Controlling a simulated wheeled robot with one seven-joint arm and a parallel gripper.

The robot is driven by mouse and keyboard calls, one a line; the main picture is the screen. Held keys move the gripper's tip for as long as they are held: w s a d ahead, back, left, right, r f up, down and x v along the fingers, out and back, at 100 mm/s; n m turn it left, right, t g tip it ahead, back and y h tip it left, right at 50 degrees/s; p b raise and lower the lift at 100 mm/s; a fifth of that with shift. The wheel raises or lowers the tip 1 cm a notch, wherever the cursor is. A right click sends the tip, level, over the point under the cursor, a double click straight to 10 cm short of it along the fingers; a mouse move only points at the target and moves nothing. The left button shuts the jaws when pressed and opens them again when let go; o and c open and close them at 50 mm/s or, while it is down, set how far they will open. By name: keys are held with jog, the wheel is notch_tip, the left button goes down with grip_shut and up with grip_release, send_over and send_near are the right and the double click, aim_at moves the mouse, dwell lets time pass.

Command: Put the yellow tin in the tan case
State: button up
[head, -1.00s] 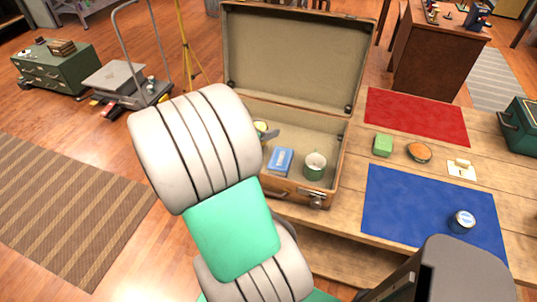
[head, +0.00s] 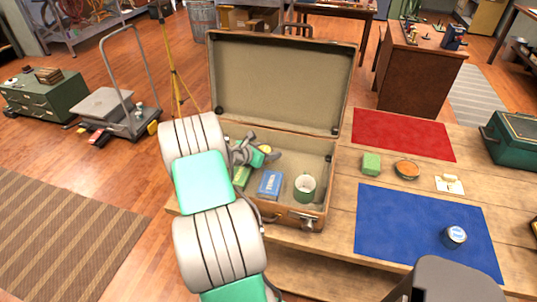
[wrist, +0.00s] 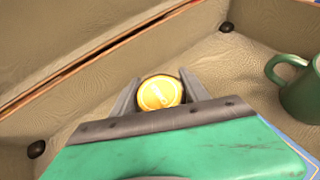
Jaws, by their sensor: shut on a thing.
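The tan case (head: 322,200) stands open on the wooden table, its lid (head: 280,85) raised at the back. My gripper (wrist: 160,95) is shut on the round yellow tin (wrist: 160,93), with a finger on either side of it. In the head view my gripper (head: 268,153) is within the outline of the case's open base, toward its left part. In the wrist view the case's tan lining surrounds the tin. I cannot tell whether the tin touches the case floor.
In the case are a green mug (head: 305,187), a blue box (head: 270,185) and a green item (head: 242,176) partly behind my arm. To the right are a blue mat (head: 400,225) with a tin (head: 454,237), a red mat (head: 400,132), a green block (head: 371,164) and an orange-topped round item (head: 407,169).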

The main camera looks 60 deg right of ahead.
jog(key=shift+f, duration=1)
jog(key=o, duration=1.4)
jog(key=shift+r, duration=0.1)
jog(key=shift+w+a+r, duration=0.1)
jog(key=shift+w+a, duration=0.05)
jog(key=shift+a, duration=0.05)
jog(key=v, duration=1.1)
jog(key=shift+a+r, duration=0.1)
jog(key=shift+a, duration=0.15)
